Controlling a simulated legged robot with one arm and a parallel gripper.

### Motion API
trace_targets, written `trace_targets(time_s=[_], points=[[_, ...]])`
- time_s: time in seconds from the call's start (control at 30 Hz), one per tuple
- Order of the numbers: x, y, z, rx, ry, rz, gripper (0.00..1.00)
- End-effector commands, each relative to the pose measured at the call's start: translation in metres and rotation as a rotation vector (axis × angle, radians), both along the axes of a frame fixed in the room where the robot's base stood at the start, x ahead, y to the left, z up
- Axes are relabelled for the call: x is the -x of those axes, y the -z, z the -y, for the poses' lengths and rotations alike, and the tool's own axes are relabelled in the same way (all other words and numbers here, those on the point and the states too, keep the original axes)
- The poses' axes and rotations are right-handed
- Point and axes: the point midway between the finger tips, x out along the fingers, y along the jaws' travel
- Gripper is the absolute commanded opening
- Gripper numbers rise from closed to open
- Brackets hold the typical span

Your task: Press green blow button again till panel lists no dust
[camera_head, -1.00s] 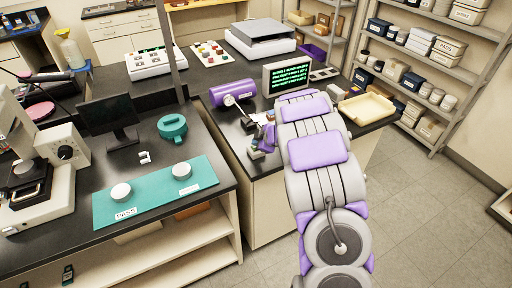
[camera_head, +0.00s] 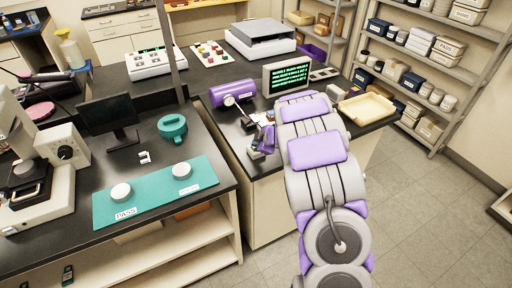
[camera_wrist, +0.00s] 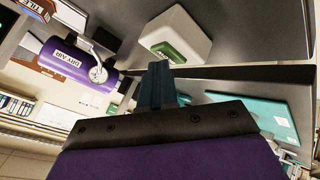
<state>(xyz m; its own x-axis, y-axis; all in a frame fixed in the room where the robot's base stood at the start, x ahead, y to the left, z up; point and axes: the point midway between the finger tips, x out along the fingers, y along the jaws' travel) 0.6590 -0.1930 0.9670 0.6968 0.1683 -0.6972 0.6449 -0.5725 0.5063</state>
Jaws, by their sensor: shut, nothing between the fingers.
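The green blow button (camera_wrist: 176,52) shows in the wrist view on the face of a white box (camera_wrist: 188,28). My gripper (camera_wrist: 157,75) is shut and empty, its fingertips just below the button in that picture; I cannot tell whether they touch it. In the head view my arm hides part of this area, and the gripper's end is small beside the purple dry air cylinder (camera_head: 232,93). The cylinder also shows in the wrist view (camera_wrist: 72,66). The panel (camera_head: 287,77) has several lines of green text on a dark screen, too small to read.
A cream tray (camera_head: 366,108) lies on the bench right of my arm. A teal mat (camera_head: 150,205) with two white discs lies on the nearer bench, by a dark monitor (camera_head: 108,113). Shelves (camera_head: 425,75) stand at the right, with open floor before them.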

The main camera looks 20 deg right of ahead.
Motion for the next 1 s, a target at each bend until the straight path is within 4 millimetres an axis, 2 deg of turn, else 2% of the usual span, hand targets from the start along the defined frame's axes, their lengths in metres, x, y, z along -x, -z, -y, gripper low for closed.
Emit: trace_targets(time_s=[0.4, 0.8, 1.0], points=[[0.0, -0.016, 0.0, 0.0, -0.001, -0.001, 0.0], [0.0, -0.016, 0.0, 0.0, 0.0, 0.0, 0.0], [0.0, -0.028, 0.0, 0.0, 0.0, 0.0, 0.0]])
